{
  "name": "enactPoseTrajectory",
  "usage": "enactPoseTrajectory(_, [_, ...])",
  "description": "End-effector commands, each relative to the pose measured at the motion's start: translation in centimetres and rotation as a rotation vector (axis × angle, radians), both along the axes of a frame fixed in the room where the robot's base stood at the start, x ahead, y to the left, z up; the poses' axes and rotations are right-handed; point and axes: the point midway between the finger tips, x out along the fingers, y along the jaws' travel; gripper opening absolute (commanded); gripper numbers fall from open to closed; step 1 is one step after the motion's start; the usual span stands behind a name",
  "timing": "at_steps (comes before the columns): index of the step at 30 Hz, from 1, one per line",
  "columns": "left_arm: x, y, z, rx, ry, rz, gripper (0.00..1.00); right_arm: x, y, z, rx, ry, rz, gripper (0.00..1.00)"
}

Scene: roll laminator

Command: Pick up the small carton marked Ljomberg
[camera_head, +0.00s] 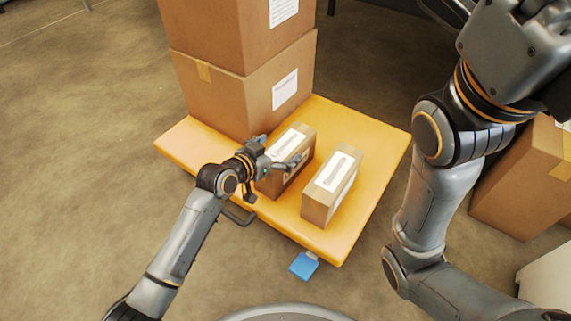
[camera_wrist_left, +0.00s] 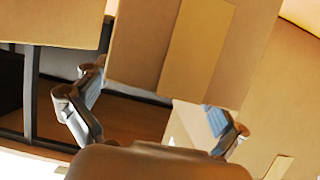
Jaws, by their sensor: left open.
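Two small brown cartons with white labels stand on a yellow-orange platform (camera_head: 371,150). The labels are too small to read, so I cannot tell which is marked Ljomberg. My left gripper (camera_head: 278,152) is open at the left small carton (camera_head: 293,172), with its fingers spread to either side of the near end. The right small carton (camera_head: 322,204) stands apart, to the right. In the left wrist view, a carton end with a tape strip (camera_wrist_left: 195,45) appears between the open fingers (camera_wrist_left: 155,100); contact is unclear.
Two large stacked cartons (camera_head: 217,100) stand at the back left of the platform, close behind the left small carton. Another large carton (camera_head: 522,185) stands on the right. A blue piece (camera_head: 304,266) lies at the platform's front edge. The floor at left is clear.

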Motion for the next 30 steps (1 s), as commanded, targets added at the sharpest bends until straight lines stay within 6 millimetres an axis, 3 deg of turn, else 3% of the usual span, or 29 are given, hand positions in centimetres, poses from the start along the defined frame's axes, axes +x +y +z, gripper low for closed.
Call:
enactPoseTrajectory(2, [0.5,-0.6,-0.8,-0.002,-0.002,0.000,0.96,-1.1,0.0,-0.4,-0.001,-0.032,-0.001,0.39])
enactPoseTrajectory(7, [1.8,-1.6,-1.3,0.000,0.000,0.001,0.96,-1.5,0.1,-1.2,-0.003,-0.041,-0.002,0.39])
enactPoseTrajectory(17, [2.1,-1.8,-1.2,0.001,0.001,0.001,0.94,-1.6,0.1,-1.1,-0.004,-0.043,-0.002,0.39])
enactPoseTrajectory(30, [2.0,-1.8,-1.2,0.001,0.001,0.001,0.06,-1.6,0.1,-1.1,-0.003,-0.044,-0.002,0.39])
